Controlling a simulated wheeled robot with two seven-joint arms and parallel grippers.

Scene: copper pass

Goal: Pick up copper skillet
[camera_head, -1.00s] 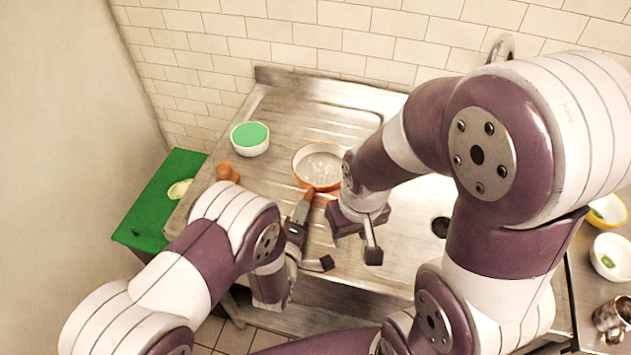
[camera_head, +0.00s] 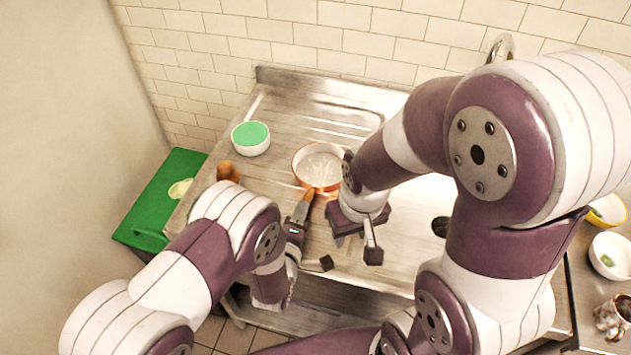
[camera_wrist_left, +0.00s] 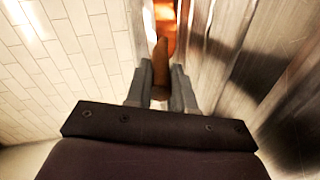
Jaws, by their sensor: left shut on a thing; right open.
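The copper skillet (camera_head: 319,164) is a round pan with an orange-copper rim, a pale shiny inside and a brown handle pointing toward me. It is at the steel counter's middle in the head view; I cannot tell whether its base touches the counter. My left gripper (camera_head: 301,218) is shut on the skillet's handle. In the left wrist view the brown handle (camera_wrist_left: 161,64) sits between my left fingers (camera_wrist_left: 160,92), with the copper pan partly visible beyond. My right gripper (camera_head: 356,238) is open and empty over the counter, right of the handle; its arm passes close to the skillet's right side.
A green board (camera_head: 150,212) is at the left. Several bowls (camera_head: 611,255) stand far right. A tiled wall (camera_head: 330,35) closes the back.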

